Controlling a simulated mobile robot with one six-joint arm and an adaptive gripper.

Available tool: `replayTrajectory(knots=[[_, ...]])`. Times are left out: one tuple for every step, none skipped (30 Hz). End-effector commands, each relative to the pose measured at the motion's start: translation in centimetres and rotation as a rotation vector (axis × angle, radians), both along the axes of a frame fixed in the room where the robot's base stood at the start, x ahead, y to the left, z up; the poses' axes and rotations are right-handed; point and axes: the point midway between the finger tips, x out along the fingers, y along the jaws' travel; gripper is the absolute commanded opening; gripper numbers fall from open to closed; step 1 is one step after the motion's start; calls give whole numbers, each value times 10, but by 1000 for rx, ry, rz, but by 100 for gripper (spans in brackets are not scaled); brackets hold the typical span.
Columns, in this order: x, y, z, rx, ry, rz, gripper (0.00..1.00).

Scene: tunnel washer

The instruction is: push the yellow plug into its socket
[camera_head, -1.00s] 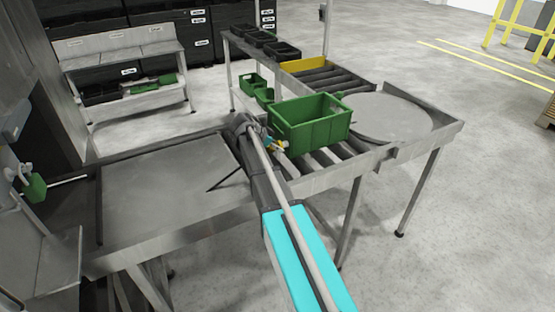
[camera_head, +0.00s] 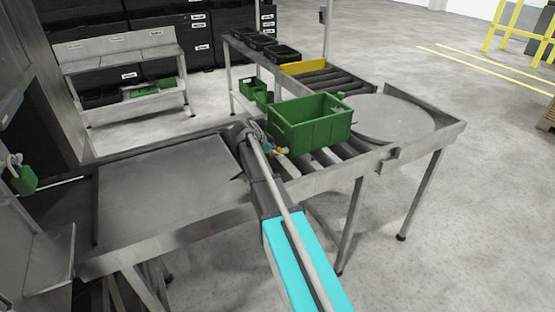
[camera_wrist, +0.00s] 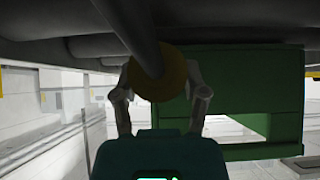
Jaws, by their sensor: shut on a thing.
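My gripper (camera_wrist: 160,76) is shut on the yellow plug (camera_wrist: 158,91), with one finger on each side of its round body in the wrist view. A dark, thick cable or bar runs from the top of that view across the plug and hides part of it. In the head view my gripper (camera_head: 268,150) is small, just left of the green crate, at the near end of the rollers. A small yellow spot there looks like the plug (camera_head: 281,154). I cannot make out the socket in either view.
The green crate (camera_head: 312,128) stands on the roller table (camera_head: 330,172), close to the right of my gripper; it also shows in the wrist view (camera_wrist: 245,95). A flat metal table (camera_head: 165,190) lies to the left. A round turntable (camera_head: 390,118) is farther right.

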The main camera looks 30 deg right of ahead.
Motion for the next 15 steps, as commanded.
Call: replayTrajectory(knots=[[0,0,-9,0,0,0,0],[0,0,-11,0,0,0,0],[1,-1,-14,0,0,0,0],[1,-2,-15,-1,1,-1,0],[1,-2,-17,-1,1,-1,0],[2,-3,-18,-1,1,-1,0],[2,-3,-19,-1,1,-1,0],[2,-3,-19,-1,1,0,0],[2,-3,-20,-1,1,0,0],[2,-3,-20,-1,1,0,0],[2,-3,-20,-1,1,0,0],[2,-3,-19,-1,1,0,0],[2,-3,-19,-1,1,0,0],[2,-3,-19,-1,1,0,0],[2,-3,-19,-1,1,0,0]])
